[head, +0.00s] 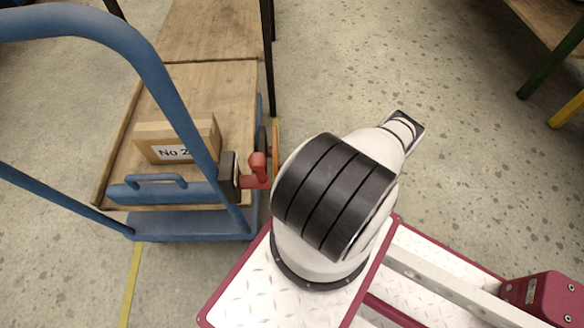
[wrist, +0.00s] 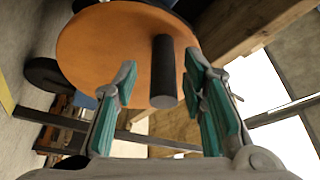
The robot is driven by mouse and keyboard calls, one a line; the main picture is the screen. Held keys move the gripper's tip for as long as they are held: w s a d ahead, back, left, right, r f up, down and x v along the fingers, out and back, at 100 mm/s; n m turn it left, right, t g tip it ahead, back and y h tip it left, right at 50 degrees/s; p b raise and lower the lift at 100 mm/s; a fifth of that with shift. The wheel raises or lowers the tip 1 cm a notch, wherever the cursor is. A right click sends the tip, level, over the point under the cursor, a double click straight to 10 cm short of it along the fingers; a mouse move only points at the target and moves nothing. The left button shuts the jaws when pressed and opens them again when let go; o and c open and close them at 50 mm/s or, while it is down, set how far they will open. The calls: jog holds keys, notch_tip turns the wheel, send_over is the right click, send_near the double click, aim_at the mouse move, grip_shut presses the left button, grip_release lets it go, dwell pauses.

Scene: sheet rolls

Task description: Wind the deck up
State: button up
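The wooden deck (head: 235,80) belongs to a blue trolley and carries a cardboard box (head: 200,130) with a "No 2" style label, partly hidden by the handle bar. An orange wheel (head: 276,140) shows nearly edge-on at the trolley's right side. In the wrist view the orange wheel (wrist: 100,45) faces me, with a dark cylindrical handle (wrist: 164,75) sticking out from it. My gripper (wrist: 162,75) is open, its teal-padded fingers apart. The handle appears between the fingertips in the picture; I see no contact, and cannot tell its depth. The head view does not show my gripper clearly.
A red part (head: 258,170) sits beside the deck near the wheel. The blue handle bar (head: 130,50) arches over the trolley's near end. A wooden table (head: 210,30) stands beyond the deck. Floor (head: 440,80) to the right is open up to another table at upper right.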

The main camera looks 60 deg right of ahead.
jog(key=shift+r, duration=0.1)
jog(key=o, duration=0.4)
notch_tip(320, 180, up, 9)
jog(key=shift+s, duration=0.1)
jog(key=shift+c, duration=0.2)
jog(key=o, duration=0.4)
jog(key=shift+r, duration=0.5)
